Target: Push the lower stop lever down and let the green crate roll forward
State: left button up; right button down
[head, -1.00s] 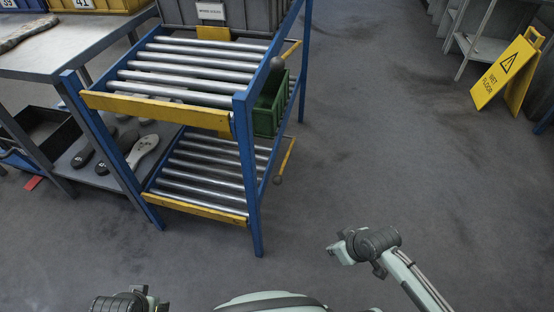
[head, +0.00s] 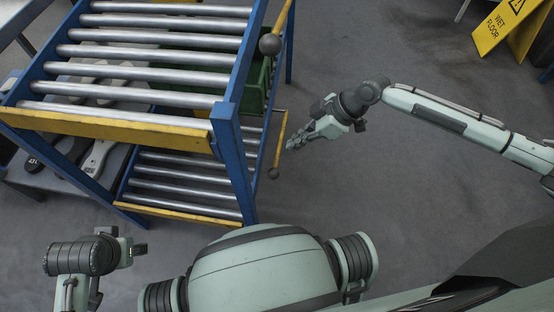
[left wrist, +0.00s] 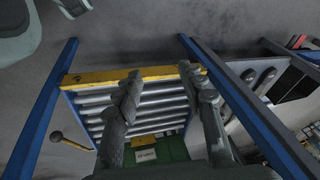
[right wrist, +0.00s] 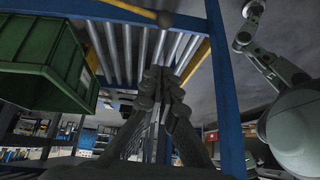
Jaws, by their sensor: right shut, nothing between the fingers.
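The lower stop lever (head: 280,143) is a yellow bar with a dark ball at its lower end, on the right side of the blue rack's lower level. My right gripper (head: 292,146) is shut and empty just right of this lever; I cannot tell whether they touch. Its closed fingers also show in the right wrist view (right wrist: 160,74). The green crate (head: 259,82) is partly hidden behind the upper rollers and blue post; it shows large at left in the right wrist view (right wrist: 42,62). My left gripper (left wrist: 158,70) is open and empty, rollers beyond its fingers.
The upper lever's dark ball (head: 269,44) hangs above the lower lever. A yellow front rail (head: 110,127) crosses the upper rollers, and another (head: 180,213) the lower ones. A wet floor sign (head: 506,28) stands far right.

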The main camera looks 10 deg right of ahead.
jog(key=b, duration=0.1)
send_over(276, 171)
jog(key=f, duration=0.8)
jog(key=shift+w+a+f, duration=0.15)
jog(key=shift+w+a, duration=0.15)
jog(key=f, duration=0.2)
jog(key=shift+s+d+f, duration=0.15)
jog(key=shift+d+f, duration=0.1)
jog(key=shift+f, duration=0.05)
jog(key=shift+d+f, duration=0.1)
jog(key=shift+f, duration=0.6)
pick_arm(q)
jog(key=v, duration=0.3)
jog(key=shift+s+a+r, duration=0.15)
jog(key=shift+a+r, duration=0.1)
jog(key=shift+a, duration=0.1)
pick_arm(e)
jog(key=shift+s, duration=0.1)
